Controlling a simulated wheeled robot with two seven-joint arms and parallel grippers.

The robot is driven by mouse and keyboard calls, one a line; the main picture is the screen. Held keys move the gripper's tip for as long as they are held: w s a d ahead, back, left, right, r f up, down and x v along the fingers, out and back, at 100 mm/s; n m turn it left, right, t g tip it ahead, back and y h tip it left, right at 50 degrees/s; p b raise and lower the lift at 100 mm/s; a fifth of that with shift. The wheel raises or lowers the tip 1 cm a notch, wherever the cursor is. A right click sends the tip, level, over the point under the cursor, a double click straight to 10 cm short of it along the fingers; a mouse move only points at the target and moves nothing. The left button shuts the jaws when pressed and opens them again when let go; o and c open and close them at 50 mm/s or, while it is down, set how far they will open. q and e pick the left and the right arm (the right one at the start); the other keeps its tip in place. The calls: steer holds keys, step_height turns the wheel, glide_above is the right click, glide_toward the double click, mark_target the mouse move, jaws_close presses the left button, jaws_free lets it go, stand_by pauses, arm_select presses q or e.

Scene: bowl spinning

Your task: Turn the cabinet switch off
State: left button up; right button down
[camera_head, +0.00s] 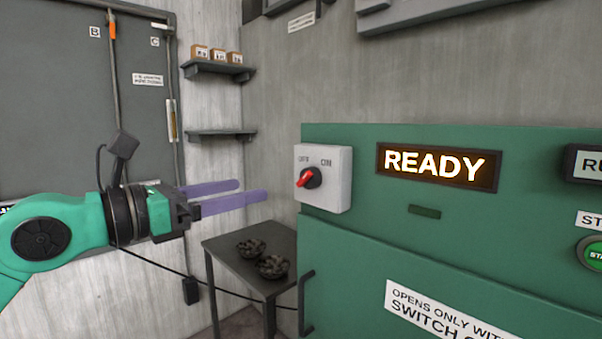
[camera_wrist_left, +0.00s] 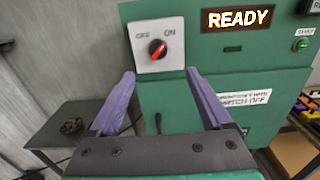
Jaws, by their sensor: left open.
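The cabinet switch (camera_head: 309,177) is a black round knob with a red bar on a light grey box (camera_head: 335,187), at the upper left of the green cabinet (camera_head: 440,230). OFF is printed above left, ON above right. In the wrist view the knob (camera_wrist_left: 157,49) has its red bar slanting between lower left and upper right, toward ON. My left gripper (camera_head: 253,189) is open and empty, its purple fingers pointing at the box from the left, apart from it. In the wrist view my left gripper (camera_wrist_left: 160,75) has its fingertips either side below the knob. My right gripper is out of view.
A lit READY display (camera_head: 437,166) is right of the switch. A green start button (camera_head: 594,253) is at the right edge. A door handle (camera_head: 305,303) sticks out low on the cabinet. A small table (camera_head: 222,244) with two dark bowls stands below. Shelves (camera_head: 219,69) hang behind.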

mark_target(302, 177)
arm_select(q)
steer(key=p+x, duration=0.7)
steer(key=x, duration=0.6)
steer(key=shift+w+d+r, duration=0.1)
steer(key=shift+w+d, duration=0.05)
steer(key=shift+w, duration=0.2)
steer(key=shift+w+d+f, duration=0.1)
steer(key=shift+w+f, duration=0.15)
steer(key=shift+w, duration=0.05)
steer(key=shift+s, duration=0.1)
jaws_close()
